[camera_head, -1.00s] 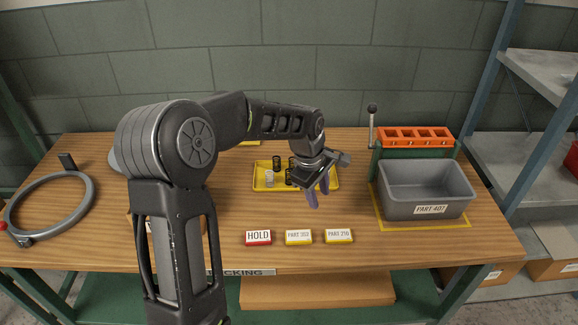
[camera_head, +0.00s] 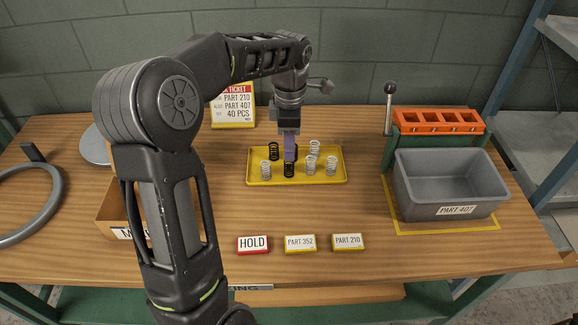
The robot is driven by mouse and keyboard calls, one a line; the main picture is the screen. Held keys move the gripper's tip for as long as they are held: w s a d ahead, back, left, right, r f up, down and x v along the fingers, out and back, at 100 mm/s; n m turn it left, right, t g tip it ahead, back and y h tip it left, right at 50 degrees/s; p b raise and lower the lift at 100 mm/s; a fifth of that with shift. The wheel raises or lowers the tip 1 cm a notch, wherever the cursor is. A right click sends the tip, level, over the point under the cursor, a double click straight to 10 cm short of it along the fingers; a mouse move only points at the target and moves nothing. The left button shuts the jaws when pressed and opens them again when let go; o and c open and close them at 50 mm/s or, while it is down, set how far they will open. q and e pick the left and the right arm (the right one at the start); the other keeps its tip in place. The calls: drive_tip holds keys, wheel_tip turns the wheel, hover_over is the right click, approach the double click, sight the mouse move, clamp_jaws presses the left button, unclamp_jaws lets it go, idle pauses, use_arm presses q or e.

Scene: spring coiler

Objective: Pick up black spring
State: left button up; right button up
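A yellow tray (camera_head: 318,180) on the workbench holds several upright springs, some black and some silver. One black spring (camera_head: 289,170) stands in the tray's front middle, directly under my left gripper (camera_head: 289,158). Another black spring (camera_head: 273,151) stands behind it to the left. Silver springs stand to the left (camera_head: 265,169) and right (camera_head: 310,166). My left gripper points straight down, its purple fingers at the top of the front black spring. The fingers overlap in this view, so their gap is hidden. My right gripper is not seen.
A grey bin marked PART 407 (camera_head: 450,184) stands right, before an orange slotted rack (camera_head: 437,121) with an upright lever (camera_head: 389,105). HOLD (camera_head: 253,244), PART 352 (camera_head: 300,243) and PART 210 (camera_head: 347,242) labels lie in front. A ticket sign (camera_head: 233,105) stands behind. Bare bench surrounds the tray.

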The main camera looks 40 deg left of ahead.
sight(289, 165)
use_arm(q)
drive_tip(key=shift+f, duration=0.95)
wheel_tip(289, 165, down, 5)
drive_tip(key=shift+s+f+p, duration=0.1)
drive_tip(key=shift+p, duration=0.7)
drive_tip(key=shift+c, duration=0.4)
clamp_jaws()
